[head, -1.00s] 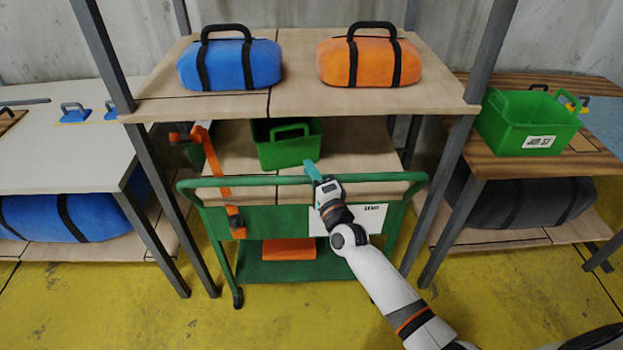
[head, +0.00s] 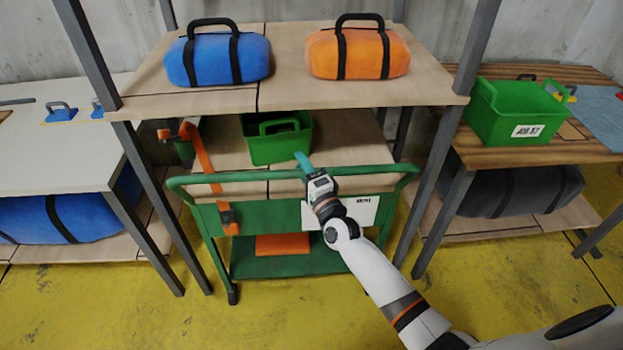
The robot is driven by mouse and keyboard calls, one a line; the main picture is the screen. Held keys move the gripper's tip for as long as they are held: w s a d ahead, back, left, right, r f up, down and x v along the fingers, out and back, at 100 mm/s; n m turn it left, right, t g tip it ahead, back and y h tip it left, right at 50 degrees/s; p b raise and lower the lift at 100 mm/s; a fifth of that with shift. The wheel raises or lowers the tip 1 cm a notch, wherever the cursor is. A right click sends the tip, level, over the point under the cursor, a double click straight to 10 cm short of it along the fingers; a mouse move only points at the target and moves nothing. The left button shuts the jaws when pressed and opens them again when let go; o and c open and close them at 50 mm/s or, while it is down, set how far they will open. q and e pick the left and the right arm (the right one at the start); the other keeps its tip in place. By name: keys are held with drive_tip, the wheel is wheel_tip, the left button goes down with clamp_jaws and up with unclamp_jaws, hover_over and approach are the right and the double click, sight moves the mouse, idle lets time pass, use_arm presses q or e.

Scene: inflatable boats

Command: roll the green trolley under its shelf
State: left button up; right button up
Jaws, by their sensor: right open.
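The green trolley (head: 262,218) stands at the front of the middle shelf unit, between its front posts, with its handle bar facing me. Its upper part lies below the shelf (head: 290,95) that carries two bags; its front end sticks out toward me. A green tote (head: 279,143) and an orange strap (head: 203,160) are on the trolley. An orange item (head: 282,246) lies on its lower deck. My right gripper (head: 305,165) is open at the handle bar, right of its middle; I cannot tell whether it touches the bar. My left gripper is not in view.
A blue bag (head: 218,60) and an orange bag (head: 359,54) sit on the shelf above. Grey posts (head: 150,205) stand close on either side of the trolley. Side tables flank it, the right one holding a green crate (head: 515,110). The yellow floor in front is clear.

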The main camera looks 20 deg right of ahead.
drive_tip(key=v, duration=1.1)
drive_tip(key=shift+s+b, duration=0.15)
drive_tip(key=shift+b, duration=0.15)
drive_tip(key=shift+f, duration=0.1)
drive_tip(key=s+f+n+g+p, duration=0.1)
drive_tip(key=s+f+n+g, duration=0.3)
drive_tip(key=f, duration=0.7)
drive_tip(key=s+f+n+g+h, duration=0.1)
drive_tip(key=s+f+n+g, duration=0.35)
drive_tip(key=f, duration=0.75)
drive_tip(key=s+f+n+g+p, duration=0.1)
drive_tip(key=s+f+n+g, duration=0.1)
drive_tip(key=s+f, duration=0.65)
drive_tip(key=s+f+n+g, duration=0.2)
drive_tip(key=s+f, duration=0.3)
drive_tip(key=s, duration=0.4)
drive_tip(key=s+d+f+n+g+h, duration=0.1)
drive_tip(key=s+f+n+g, duration=0.2)
drive_tip(key=s+f, duration=0.3)
drive_tip(key=s+d+f+n+g, duration=0.1)
drive_tip(key=s+f+n+g, duration=0.2)
drive_tip(key=s, duration=1)
wheel_tip(320, 180, down, 3)
drive_tip(key=shift+r+p, duration=0.1)
drive_tip(key=shift+p, duration=0.2)
drive_tip(key=shift+w, duration=0.1)
